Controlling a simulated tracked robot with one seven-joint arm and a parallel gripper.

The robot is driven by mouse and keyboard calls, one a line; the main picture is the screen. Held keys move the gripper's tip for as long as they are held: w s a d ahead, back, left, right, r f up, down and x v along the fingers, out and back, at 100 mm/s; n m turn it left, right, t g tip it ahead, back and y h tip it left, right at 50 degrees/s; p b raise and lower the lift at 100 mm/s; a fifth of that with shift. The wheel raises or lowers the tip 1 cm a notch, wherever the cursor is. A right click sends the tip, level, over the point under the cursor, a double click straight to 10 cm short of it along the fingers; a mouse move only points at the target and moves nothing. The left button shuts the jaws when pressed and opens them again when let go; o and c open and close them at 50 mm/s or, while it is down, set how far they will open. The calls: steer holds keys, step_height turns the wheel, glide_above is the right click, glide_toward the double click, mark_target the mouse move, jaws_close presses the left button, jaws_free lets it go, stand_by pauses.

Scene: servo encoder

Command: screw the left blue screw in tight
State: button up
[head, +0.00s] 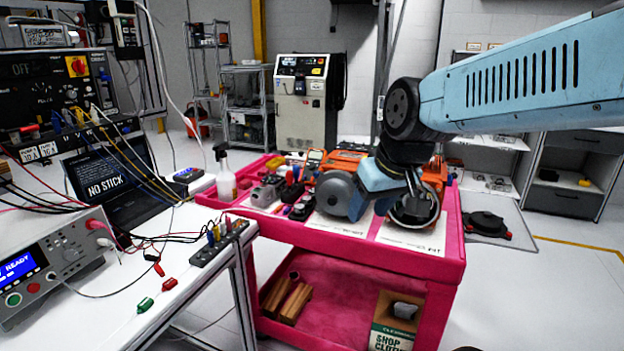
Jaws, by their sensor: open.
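I cannot make out any blue screw in the head view. Small parts on the pink cart (440,268) are too small to tell apart, and my arm covers some of its top. My arm reaches in from the right and bends down over the right part of the cart. My gripper (415,212) is at its dark lower end, near a white labelled sheet (412,241). It is open, though its fingers are hard to tell apart. I see nothing held in it. Whether it touches anything below is unclear.
A white bench (160,313) with a power supply (65,262), loose cables and a terminal strip (220,243) stands at the left. A spray bottle (225,178) stands on the cart's left end. The cart's lower shelf holds a cloth box (393,322).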

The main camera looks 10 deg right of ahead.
steer(key=w+a+f+n+g, duration=0.2)
steer(key=w+f+n, duration=0.4)
steer(key=w+f, duration=0.95)
steer(key=n+t+h, duration=1.2)
steer(key=n, duration=0.9)
glide_toward(316, 176)
steer(key=x, duration=0.8)
steer(key=shift+r, duration=0.1)
